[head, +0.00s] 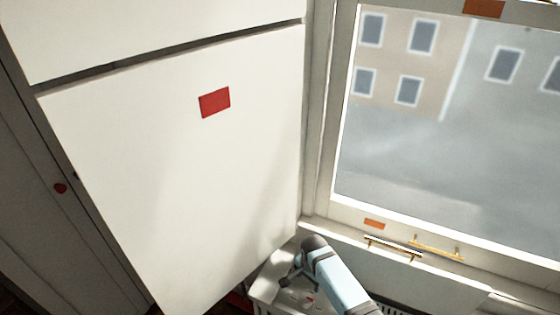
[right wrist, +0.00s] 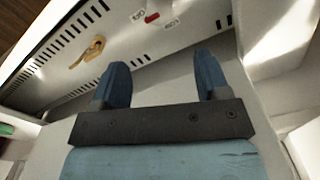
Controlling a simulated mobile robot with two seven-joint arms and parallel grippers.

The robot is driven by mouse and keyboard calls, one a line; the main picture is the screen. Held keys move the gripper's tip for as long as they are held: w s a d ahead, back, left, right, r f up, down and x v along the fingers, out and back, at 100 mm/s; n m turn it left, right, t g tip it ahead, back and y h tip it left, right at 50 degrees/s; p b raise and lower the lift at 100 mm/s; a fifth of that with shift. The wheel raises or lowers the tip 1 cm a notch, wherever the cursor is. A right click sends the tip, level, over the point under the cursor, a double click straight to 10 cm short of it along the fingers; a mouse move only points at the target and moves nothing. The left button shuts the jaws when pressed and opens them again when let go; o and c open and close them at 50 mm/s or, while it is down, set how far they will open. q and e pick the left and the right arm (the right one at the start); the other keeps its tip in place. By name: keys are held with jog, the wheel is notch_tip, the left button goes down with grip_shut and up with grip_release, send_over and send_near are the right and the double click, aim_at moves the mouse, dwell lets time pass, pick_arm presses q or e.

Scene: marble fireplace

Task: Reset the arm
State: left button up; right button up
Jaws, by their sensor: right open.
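My right arm, pale blue with dark joints, enters from the bottom of the head view, low in front of the window. Its gripper (head: 288,280) is small and partly hidden there, over a white slotted unit (head: 264,288). In the right wrist view the two blue fingers of the right gripper (right wrist: 160,74) stand wide apart. Nothing is between them but a plain pale surface behind. My left gripper is in neither view.
A large white cabinet (head: 180,170) with a red rectangle (head: 214,102) stands left of the arm. A window (head: 430,130) with gold handles (head: 436,248) below is at right. The wrist view shows a slotted white panel (right wrist: 120,55) with a gold fitting (right wrist: 88,52) and red piece (right wrist: 152,17).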

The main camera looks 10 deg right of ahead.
jog(key=s+n+t, duration=0.1)
jog(key=s+n, duration=0.1)
jog(key=s, duration=0.2)
jog(key=s+d+f+n+t+y, duration=0.1)
jog(key=s+n+t, duration=0.1)
jog(key=s, duration=0.2)
jog(key=s+d+n+t, duration=0.1)
jog(key=s+n+t, duration=0.1)
jog(key=s, duration=0.2)
jog(key=shift+s+d+f, duration=0.15)
jog(key=shift+f, duration=0.2)
jog(key=s+r+n+t+y, duration=0.1)
jog(key=s+r+n+t, duration=0.4)
jog(key=s+r, duration=0.6)
jog(key=shift+s+d+r+n+t+y, duration=0.35)
jog(key=shift+s+n, duration=0.5)
jog(key=shift+n, duration=0.35)
jog(key=shift+r+y, duration=0.1)
jog(key=shift+y, duration=0.15)
jog(key=shift+c, duration=0.2)
